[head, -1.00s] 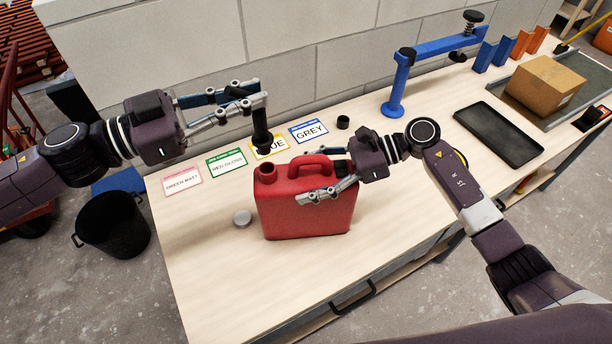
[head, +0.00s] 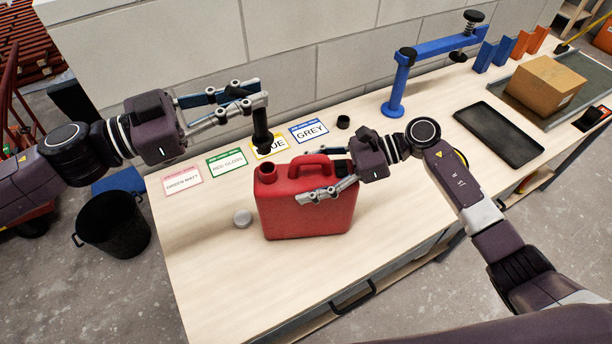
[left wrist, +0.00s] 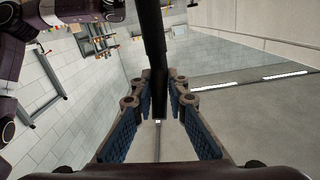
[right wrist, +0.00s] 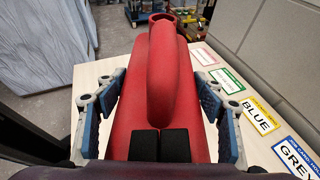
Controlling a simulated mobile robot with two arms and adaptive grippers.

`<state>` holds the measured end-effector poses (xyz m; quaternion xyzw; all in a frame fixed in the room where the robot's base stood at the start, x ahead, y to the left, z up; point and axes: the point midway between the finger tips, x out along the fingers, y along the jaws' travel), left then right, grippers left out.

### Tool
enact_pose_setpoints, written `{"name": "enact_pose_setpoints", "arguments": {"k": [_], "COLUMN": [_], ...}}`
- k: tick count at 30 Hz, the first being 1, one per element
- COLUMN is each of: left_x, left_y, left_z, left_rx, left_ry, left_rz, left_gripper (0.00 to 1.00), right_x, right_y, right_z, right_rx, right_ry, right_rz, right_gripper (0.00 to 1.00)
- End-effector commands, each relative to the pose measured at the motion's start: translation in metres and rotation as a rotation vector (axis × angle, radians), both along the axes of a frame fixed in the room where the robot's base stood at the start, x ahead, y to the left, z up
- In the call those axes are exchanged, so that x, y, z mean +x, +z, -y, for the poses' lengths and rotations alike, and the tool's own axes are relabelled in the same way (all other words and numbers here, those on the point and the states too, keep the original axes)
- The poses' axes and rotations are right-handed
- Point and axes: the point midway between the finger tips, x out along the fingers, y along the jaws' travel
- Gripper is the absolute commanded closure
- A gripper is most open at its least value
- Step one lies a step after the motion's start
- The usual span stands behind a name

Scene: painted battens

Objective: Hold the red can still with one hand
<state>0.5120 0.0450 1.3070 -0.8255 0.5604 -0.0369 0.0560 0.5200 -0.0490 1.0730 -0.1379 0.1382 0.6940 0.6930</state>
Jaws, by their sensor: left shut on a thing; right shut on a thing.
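The red can (head: 305,212) stands upright on the bench, its neck open at the top left. My right gripper (head: 328,192) is shut on the can from the right side, one finger along its near face. The right wrist view shows its fingers on both sides of the red can (right wrist: 170,85). My left gripper (head: 256,99) is shut on a black tube-like piece (head: 261,128), held upright above and apart from the can's neck. The black piece also shows between the fingers in the left wrist view (left wrist: 153,50). A grey round cap (head: 242,217) lies left of the can.
Label cards, among them the grey one (head: 309,130), lie along the back of the bench (head: 205,265). A small black ring (head: 343,122), a blue stand (head: 398,85), a dark tray (head: 500,133) and a cardboard box (head: 545,85) are to the right. A black bin (head: 112,222) stands on the floor at left.

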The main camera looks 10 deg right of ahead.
Motion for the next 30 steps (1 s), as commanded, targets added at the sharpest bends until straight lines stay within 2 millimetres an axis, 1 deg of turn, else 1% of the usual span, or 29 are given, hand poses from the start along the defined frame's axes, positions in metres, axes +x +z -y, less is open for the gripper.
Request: {"name": "enact_pose_setpoints", "arguments": {"k": [16, 20, 30], "left_x": [0.0, 0.0, 0.0], "left_y": [-0.001, -0.008, -0.032], "left_z": [0.0, 0.0, -0.001], "left_rx": [0.0, -0.001, -0.005], "left_ry": [-0.001, -0.003, -0.011], "left_rz": [-0.001, -0.005, -0.016], "left_gripper": [1.0, 1.0, 1.0], "right_x": [0.001, 0.001, 0.001], "right_y": [0.001, 0.001, 0.001], "right_z": [0.0, 0.0, 0.0], "right_rx": [0.0, 0.001, 0.001], "right_ry": [-0.002, -0.002, -0.002], "right_rz": [0.001, 0.001, 0.001], "right_gripper": [0.95, 0.95, 0.95]}}
